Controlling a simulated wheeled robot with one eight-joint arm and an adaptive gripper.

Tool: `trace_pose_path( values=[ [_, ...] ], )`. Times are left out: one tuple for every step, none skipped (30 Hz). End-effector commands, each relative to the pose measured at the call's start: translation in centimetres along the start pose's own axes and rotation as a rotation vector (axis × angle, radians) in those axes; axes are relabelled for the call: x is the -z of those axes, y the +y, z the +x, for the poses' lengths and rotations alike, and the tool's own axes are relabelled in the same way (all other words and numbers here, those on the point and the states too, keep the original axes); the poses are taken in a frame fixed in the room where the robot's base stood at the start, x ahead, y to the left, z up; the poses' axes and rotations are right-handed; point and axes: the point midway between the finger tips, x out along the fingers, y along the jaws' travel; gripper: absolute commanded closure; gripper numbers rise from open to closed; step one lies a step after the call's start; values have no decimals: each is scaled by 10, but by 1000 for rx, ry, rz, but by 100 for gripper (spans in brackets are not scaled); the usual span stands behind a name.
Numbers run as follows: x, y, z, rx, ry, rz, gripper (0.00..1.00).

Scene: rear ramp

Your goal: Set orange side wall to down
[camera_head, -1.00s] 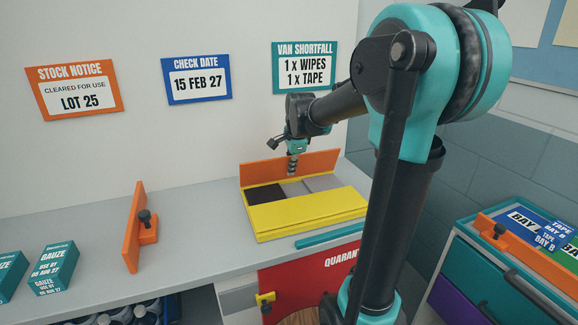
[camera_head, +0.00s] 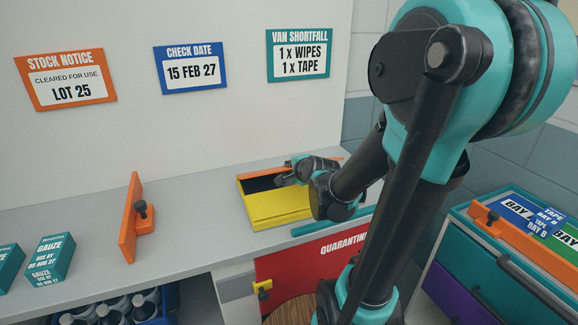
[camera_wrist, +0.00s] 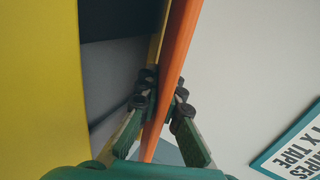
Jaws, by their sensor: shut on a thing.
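A yellow box (camera_head: 275,210) stands on the counter with dark and grey compartments inside. The orange side wall (camera_head: 331,159) is at its back edge; only a thin orange strip shows in the head view, so its exact tilt is unclear. In the wrist view the orange side wall (camera_wrist: 178,60) runs up the middle beside the box's yellow rim. My gripper (camera_wrist: 163,95) is shut on it, one finger on each side. In the head view my gripper (camera_head: 285,179) is low over the back of the box, partly hidden by my wrist.
An orange upright panel with a black knob (camera_head: 132,222) stands on the counter at left, near gauze boxes (camera_head: 50,258). A teal bar (camera_head: 312,228) lies in front of the yellow box. A drawer unit (camera_head: 500,270) stands at right.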

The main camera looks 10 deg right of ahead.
Motion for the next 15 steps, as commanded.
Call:
trace_pose_path(
  values=[
    [0, 1, 0, 16, 0, 2, 100],
    [0, 2, 0, 23, 0, 1, 100],
    [0, 2, 1, 34, 0, 0, 100],
    [0, 2, 1, 41, 0, 1, 100],
    [0, 3, 0, 47, 0, 2, 100],
    [0, 3, 0, 53, -1, 1, 100],
    [0, 3, 0, 57, -1, 0, 100],
    [0, 4, 0, 61, -1, 0, 100],
    [0, 4, 1, 66, -1, 0, 100],
    [0, 4, 1, 69, -1, 1, 100],
    [0, 4, 1, 71, -1, 1, 100],
    [0, 4, 1, 73, -1, 1, 100],
    [0, 4, 1, 74, -1, 1, 100],
    [0, 4, 1, 75, -1, 1, 100],
    [0, 4, 1, 75, -1, 1, 100]
  ],
)
